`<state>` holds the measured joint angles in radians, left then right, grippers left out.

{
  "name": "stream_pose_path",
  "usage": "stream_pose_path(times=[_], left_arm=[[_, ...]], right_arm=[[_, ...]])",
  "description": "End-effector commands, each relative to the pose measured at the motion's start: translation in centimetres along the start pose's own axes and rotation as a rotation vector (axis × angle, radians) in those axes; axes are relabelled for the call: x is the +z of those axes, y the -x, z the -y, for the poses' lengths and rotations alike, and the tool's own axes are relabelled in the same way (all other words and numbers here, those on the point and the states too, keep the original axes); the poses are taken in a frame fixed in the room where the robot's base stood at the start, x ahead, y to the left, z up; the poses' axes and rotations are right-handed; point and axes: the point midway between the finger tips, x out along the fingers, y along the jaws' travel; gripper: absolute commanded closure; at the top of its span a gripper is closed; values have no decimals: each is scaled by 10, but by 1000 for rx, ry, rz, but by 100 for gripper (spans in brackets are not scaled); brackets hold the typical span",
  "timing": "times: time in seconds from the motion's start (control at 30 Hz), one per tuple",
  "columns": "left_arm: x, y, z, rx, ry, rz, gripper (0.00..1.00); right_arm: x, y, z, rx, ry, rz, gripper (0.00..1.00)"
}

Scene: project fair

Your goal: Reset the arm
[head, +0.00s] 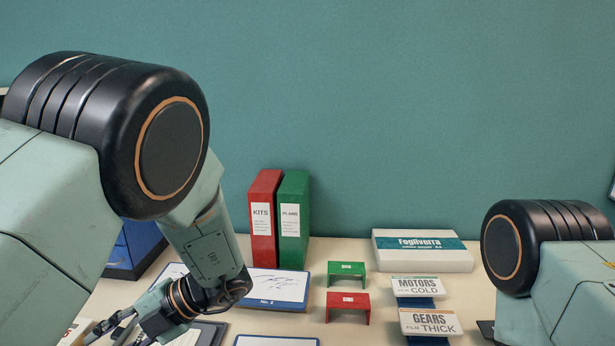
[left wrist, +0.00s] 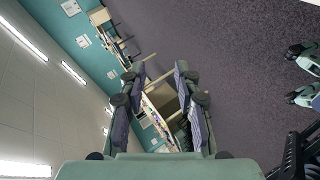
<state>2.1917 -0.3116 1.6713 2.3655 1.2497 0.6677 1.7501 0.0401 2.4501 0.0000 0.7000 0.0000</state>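My left arm comes in from the left in the head view and bends down to the table. My left gripper (head: 108,328) is at the bottom left, partly cut off by the frame edge. In the left wrist view the two fingers of my left gripper (left wrist: 156,92) stand apart with nothing held between them. My right arm (head: 550,255) shows only as a joint and link at the right edge of the head view. My right gripper is out of view.
Red (head: 263,220) and green (head: 293,220) binders stand at the back. A whiteboard marked No. 2 (head: 262,299), green (head: 346,268) and red (head: 348,298) stands, MOTORS (head: 416,286) and GEARS (head: 429,321) signs and a paper pack (head: 422,262) occupy the table (head: 310,312). A blue drawer unit (head: 135,250) is left.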

Motion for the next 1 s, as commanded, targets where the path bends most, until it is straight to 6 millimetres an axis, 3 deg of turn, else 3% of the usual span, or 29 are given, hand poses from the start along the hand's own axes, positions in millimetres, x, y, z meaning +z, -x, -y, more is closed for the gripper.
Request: stream_pose_path(times=[0.27, 0.47, 0.77, 1.0], left_arm=[[15, -42, 1, 152, -296, 101, 68], [30, -80, 22, 291, -679, 231, 68], [34, -121, 101, 428, -1337, 489, 68], [4, -137, 183, 466, -1808, 732, 68]], right_arm=[[0, -5, 0, 0, 0, 0, 100], [0, -11, 0, 0, 0, 0, 100], [0, -19, 0, 0, 0, 0, 100], [0, -24, 0, 0, 0, 0, 100]])
